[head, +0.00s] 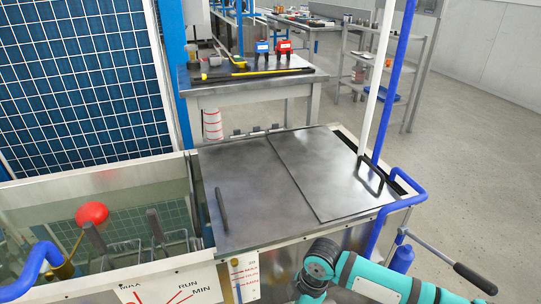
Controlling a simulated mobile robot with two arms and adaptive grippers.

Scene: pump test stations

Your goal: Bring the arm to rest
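A teal and dark grey arm of mine (370,278) comes in at the bottom right, in front of the steel test station. It bends at a dark joint and runs down out of the picture, so its gripper is hidden below the edge. Neither of my grippers shows in the head view, and no held object is visible. My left arm does not show.
Steel lid plates (325,172) with dark handles cover the station. An open tank (120,235) with a red ball float (92,213) is at left. Blue pipes (398,85) and a black-handled lever (450,262) stand at right.

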